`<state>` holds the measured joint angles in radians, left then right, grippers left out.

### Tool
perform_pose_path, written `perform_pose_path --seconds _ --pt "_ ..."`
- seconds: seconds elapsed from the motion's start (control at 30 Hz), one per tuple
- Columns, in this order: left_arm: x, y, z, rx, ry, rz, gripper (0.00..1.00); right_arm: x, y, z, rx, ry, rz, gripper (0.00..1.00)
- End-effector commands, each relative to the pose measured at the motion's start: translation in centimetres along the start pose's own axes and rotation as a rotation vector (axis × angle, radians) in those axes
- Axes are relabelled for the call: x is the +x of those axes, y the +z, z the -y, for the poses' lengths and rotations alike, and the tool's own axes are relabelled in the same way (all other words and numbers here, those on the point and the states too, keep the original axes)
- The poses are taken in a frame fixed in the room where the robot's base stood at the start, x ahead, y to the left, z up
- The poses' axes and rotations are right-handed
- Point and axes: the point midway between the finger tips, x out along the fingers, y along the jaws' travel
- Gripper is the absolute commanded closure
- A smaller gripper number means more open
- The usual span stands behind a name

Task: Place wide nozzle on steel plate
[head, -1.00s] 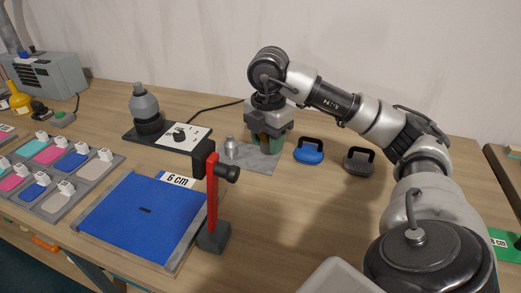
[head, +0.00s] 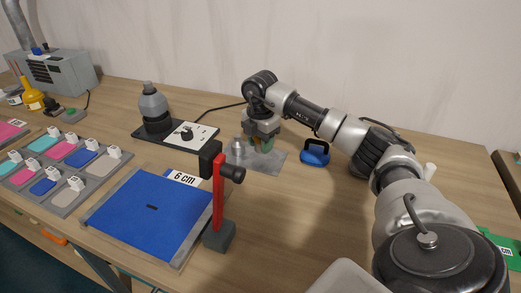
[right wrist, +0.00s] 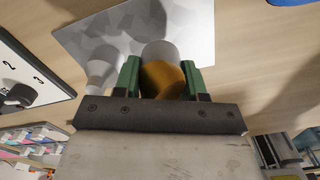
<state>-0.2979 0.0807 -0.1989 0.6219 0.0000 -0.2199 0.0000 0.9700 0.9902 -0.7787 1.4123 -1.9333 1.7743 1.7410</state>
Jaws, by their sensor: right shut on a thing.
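My right gripper (head: 262,142) is over the steel plate (head: 270,165), pointing down. In the right wrist view its green fingers are shut on an orange and grey cylindrical nozzle (right wrist: 163,78), likely the wide nozzle. The plate's bare surface (right wrist: 195,22) shows beyond the nozzle. I cannot tell whether the held nozzle touches the plate. A smaller grey nozzle (head: 238,146) stands on the plate's left part, beside the held one; it also shows in the right wrist view (right wrist: 102,68). My left gripper is out of view.
A blue handled block (head: 315,153) stands right of the plate. A heater-like black base with a grey bottle shape (head: 152,105) is at the left. A red post clamp (head: 218,195) and a blue mat (head: 145,215) are in front. Bare table lies right of the post.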

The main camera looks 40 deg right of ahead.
Motion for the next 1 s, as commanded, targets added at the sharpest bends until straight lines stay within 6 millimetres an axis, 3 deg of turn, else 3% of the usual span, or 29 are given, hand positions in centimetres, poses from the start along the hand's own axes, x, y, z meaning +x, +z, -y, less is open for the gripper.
perform_pose_path --seconds 0.2,0.57,0.6,0.73,1.0 --pt "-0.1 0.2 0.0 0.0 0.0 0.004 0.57 2.9 0.0 0.1 0.001 -0.002 0.0 0.82" --pt "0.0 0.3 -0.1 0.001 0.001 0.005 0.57 3.3 0.0 0.1 0.001 -0.002 0.0 0.82" --pt "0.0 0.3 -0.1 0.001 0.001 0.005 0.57 3.3 0.0 0.1 0.001 -0.001 0.0 0.54" --pt "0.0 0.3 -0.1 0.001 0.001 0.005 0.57 3.2 0.0 0.1 0.001 -0.001 0.0 0.34" --pt "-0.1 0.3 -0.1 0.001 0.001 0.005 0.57 3.2 0.0 0.1 0.001 -0.001 0.0 0.33"
